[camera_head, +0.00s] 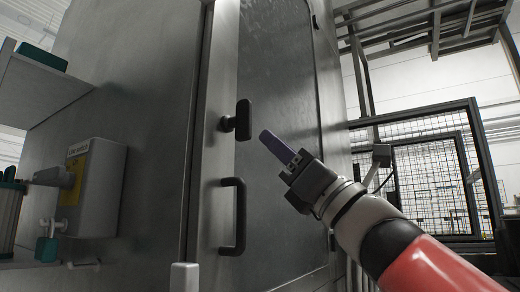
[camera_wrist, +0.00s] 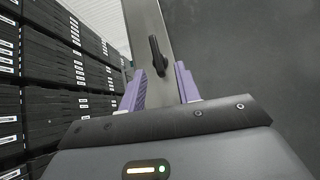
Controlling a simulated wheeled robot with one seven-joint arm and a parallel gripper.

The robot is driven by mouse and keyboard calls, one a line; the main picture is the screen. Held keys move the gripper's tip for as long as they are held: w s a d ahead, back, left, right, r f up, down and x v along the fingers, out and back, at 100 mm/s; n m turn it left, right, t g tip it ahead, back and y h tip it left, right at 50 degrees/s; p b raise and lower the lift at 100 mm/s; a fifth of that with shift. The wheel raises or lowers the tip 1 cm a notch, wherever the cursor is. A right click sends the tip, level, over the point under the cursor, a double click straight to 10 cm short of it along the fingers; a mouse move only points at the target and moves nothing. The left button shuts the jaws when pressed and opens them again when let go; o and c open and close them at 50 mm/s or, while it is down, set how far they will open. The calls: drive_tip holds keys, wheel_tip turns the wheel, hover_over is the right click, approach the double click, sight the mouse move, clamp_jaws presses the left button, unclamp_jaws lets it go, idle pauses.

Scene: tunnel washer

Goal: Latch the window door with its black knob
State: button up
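The black knob (camera_head: 243,120) sits on the grey metal edge strip of the window door (camera_head: 285,70), its grip roughly upright. Below it is a black bar handle (camera_head: 240,215). My gripper (camera_head: 266,136) points at the knob from the right, with its purple fingers close to it in the picture. In the wrist view the knob (camera_wrist: 158,55) appears ahead, between the two spread purple fingers of my gripper (camera_wrist: 161,72). The fingers are open, and nothing is held. I cannot tell whether the door is fully closed against its frame.
A grey box with a yellow label (camera_head: 95,185) and a shelf (camera_head: 40,85) are on the left wall. A black mesh fence (camera_head: 435,180) stands at the right. Stacked dark units with white labels (camera_wrist: 60,75) fill the left of the wrist view.

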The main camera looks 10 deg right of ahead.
sight(251, 121)
drive_tip(key=w+a+r+p, duration=0.1)
drive_tip(key=r, duration=0.1)
drive_tip(key=w+a+r+n+g+p, duration=0.1)
drive_tip(key=a+r, duration=0.1)
drive_tip(key=w+a+r+n+y+p, duration=0.1)
drive_tip(key=r, duration=0.1)
drive_tip(key=shift+w+a, duration=0.15)
drive_tip(key=shift+a, duration=0.2)
drive_tip(key=shift+c, duration=0.3)
clamp_jaws()
